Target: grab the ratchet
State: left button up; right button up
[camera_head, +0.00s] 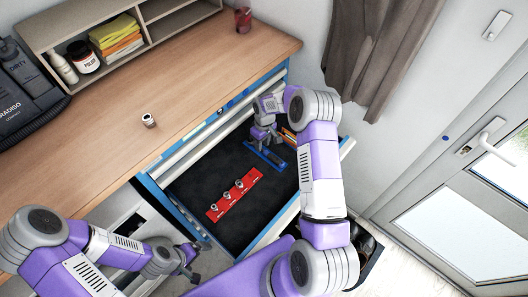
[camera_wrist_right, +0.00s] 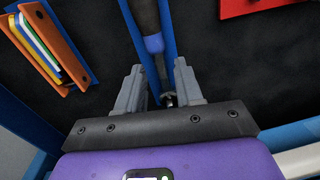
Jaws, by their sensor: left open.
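The ratchet (camera_wrist_right: 152,43), with a dark and blue handle and a metal shaft, lies along a blue holder (camera_wrist_right: 170,45) in the right wrist view. My right gripper (camera_wrist_right: 160,88) is open above it, with one finger on each side of its metal end; contact is not clear. In the head view my right gripper (camera_head: 264,138) reaches down into the open drawer (camera_head: 190,185) at the blue holder (camera_head: 264,157) and hides most of the ratchet. My left gripper (camera_head: 190,268) is open and empty, low in front of the chest.
A red holder (camera_head: 233,195) with several metal sockets lies in the drawer. An orange holder with coloured pieces (camera_wrist_right: 42,45) is beside the ratchet. A loose socket (camera_head: 148,120) stands on the wooden top (camera_head: 190,70). The drawer walls surround my right gripper.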

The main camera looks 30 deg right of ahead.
notch_tip(320, 180, down, 2)
jog(key=shift+a+f, duration=0.1)
jog(key=shift+f, duration=0.1)
grip_shut()
jog(key=shift+r, duration=0.2)
